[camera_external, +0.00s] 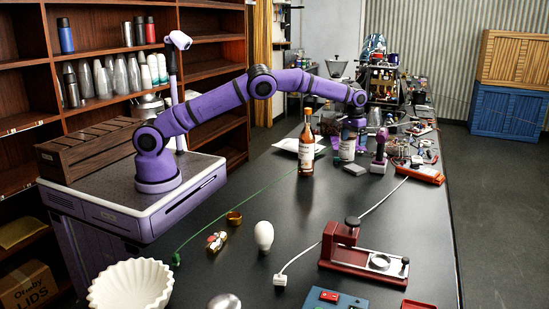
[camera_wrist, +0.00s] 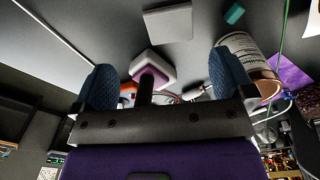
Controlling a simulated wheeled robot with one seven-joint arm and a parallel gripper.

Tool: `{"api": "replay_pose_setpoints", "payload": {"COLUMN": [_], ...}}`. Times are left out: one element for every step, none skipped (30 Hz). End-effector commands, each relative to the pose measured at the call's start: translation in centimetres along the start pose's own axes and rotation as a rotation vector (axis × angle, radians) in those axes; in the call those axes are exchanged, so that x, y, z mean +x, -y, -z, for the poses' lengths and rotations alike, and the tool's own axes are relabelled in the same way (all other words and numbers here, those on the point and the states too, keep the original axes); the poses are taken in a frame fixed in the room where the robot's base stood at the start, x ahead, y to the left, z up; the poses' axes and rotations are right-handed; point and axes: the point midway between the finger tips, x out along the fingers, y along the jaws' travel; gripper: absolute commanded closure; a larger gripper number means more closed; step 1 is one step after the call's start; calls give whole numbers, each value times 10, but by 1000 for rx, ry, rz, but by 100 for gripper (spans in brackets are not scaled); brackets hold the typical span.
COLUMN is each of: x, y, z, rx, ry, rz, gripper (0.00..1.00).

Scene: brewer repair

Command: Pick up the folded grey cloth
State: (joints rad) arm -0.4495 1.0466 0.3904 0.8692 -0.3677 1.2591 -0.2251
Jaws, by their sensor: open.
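The folded grey cloth (camera_external: 354,169) lies flat on the dark table, in front of a labelled can in the external view. In the wrist view it is a pale grey square (camera_wrist: 168,22) at the top, beyond and between my fingertips. My gripper (camera_wrist: 160,82) is open, with its two blue pads wide apart and nothing held between them. In the external view my gripper (camera_external: 355,122) hangs at the end of my purple arm, above and behind the cloth. It is apart from the cloth.
The can (camera_wrist: 248,65) stands close to my right finger in the wrist view. A purple tool with a white base (camera_wrist: 153,68) is between the fingers' line of view. A brown bottle (camera_external: 306,145) stands left of the cloth, and an orange power strip (camera_external: 420,174) lies right.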

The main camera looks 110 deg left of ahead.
Motion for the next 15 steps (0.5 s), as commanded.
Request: {"api": "replay_pose_setpoints", "payload": {"x": [14, 20, 26, 29, 32, 35, 38, 39, 42, 44, 47, 51, 55, 59, 65], "y": [4, 5, 6, 7, 7, 8, 8, 9, 9, 9, 9, 9, 9, 9, 9], "z": [6, 8, 11, 12, 13, 14, 15, 15, 15, 15, 15, 15, 15, 14, 14], "rx": [-7, -10, -13, -14, -16, -17, -17, -18, -18, -18, -18, -18, -18, -18, -18], "ry": [6, 8, 10, 12, 13, 14, 14, 15, 15, 16, 16, 16, 16, 16, 17], "rz": [8, 11, 14, 16, 17, 19, 20, 20, 21, 21, 21, 21, 21, 21, 21], "gripper": [0, 0, 0, 0, 0, 0, 0, 0, 0, 0, 0, 0, 0, 0, 0]}}
